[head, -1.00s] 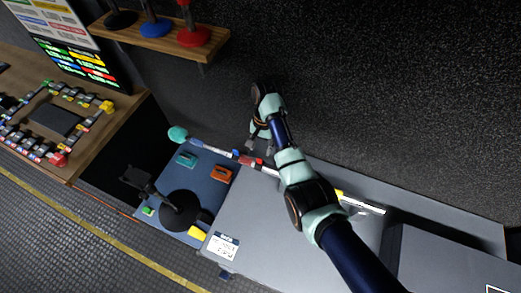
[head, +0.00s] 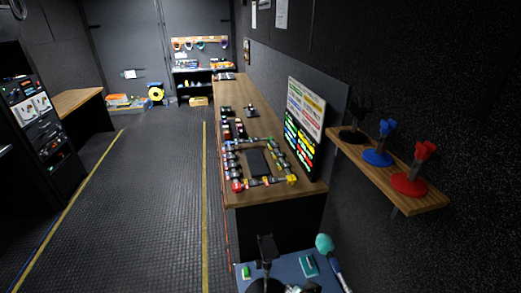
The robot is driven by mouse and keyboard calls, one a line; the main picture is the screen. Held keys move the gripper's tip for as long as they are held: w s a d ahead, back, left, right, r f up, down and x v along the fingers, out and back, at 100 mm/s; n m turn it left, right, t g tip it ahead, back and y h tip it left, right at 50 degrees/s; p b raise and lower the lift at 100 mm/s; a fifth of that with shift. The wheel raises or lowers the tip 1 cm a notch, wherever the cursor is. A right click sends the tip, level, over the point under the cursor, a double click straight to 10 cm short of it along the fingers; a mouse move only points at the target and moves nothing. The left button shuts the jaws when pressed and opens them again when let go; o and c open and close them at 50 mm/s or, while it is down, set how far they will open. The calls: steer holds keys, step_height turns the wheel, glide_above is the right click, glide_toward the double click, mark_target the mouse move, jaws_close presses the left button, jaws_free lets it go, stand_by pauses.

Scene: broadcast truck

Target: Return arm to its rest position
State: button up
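Small pale shapes at the bottom edge are cut off and too unclear to name. A blue mat or tabletop (head: 283,272) shows at the bottom, with a teal-headed microphone (head: 325,244), a green item (head: 309,265) and a dark stand (head: 266,250) on it.
A wooden desk (head: 258,107) with control panels and a lit screen (head: 301,140) runs along the right wall. A wall shelf (head: 430,203) holds black, blue (head: 379,151) and red (head: 411,178) items. An equipment rack (head: 40,130) stands at left. The aisle floor (head: 140,200) is clear.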

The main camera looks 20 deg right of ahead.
steer(key=s+a+r+n+t+y, duration=0.1)
steer(key=s+a+r+n+t, duration=0.25)
steer(key=a+r, duration=0.4)
steer(key=s+a+r+n+t+y, duration=0.15)
steer(key=a+r+n, duration=0.3)
steer(key=a, duration=0.65)
step_height(320, 180, up, 18)
steer(key=t+p, duration=0.1)
steer(key=p, duration=1.6)
steer(key=shift+s+r, duration=0.2)
steer(key=shift+s, duration=0.25)
steer(key=shift+h, duration=0.25)
